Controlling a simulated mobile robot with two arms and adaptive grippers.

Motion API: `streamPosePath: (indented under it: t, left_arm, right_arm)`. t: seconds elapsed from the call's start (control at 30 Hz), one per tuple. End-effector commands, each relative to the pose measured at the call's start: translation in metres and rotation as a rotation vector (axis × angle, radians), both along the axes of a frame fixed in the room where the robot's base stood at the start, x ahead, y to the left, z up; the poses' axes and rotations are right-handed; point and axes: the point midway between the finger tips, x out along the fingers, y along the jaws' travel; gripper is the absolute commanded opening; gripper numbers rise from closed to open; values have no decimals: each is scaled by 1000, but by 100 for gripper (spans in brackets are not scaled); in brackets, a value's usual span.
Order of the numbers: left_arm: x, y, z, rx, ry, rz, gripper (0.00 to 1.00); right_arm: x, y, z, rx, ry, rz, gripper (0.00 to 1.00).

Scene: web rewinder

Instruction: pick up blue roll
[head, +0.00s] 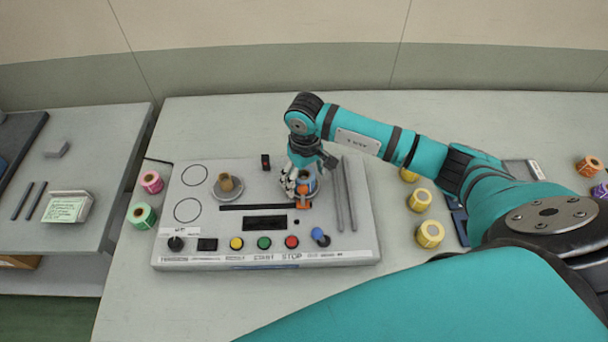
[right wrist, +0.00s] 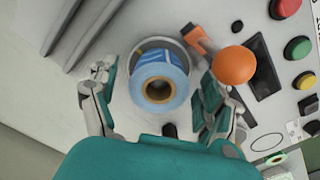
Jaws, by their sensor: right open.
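The blue roll (right wrist: 160,86) sits upright on a round holder on the rewinder panel (head: 345,240). Its brown core hole faces the wrist camera. My right gripper (right wrist: 163,95) is open, with one finger on each side of the roll and a gap to it. In the head view my right gripper (head: 304,186) is over the right part of the panel and hides most of the blue roll (head: 311,183). My left gripper is in neither view.
An orange knob (right wrist: 234,65) stands close beside the roll. A brown core on a round plate (head: 227,187) is to the left on the panel. Two grey rods (head: 347,195) lie to the right. Pink (head: 151,181), green (head: 142,215) and several yellow rolls (head: 430,234) stand on the table.

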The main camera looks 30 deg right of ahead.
Motion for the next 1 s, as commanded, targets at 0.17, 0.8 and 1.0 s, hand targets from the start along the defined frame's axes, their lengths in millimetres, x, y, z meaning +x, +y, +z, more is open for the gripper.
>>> streamPosePath:
  t: [0.17,0.8,1.0]
  left_arm:
    - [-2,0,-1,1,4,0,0]
    - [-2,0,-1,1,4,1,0]
    - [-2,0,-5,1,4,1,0]
  right_arm:
    - [0,0,-1,0,-1,0,82]
    - [1,0,0,-1,-1,0,19]
    - [2,-1,8,-2,-5,0,19]
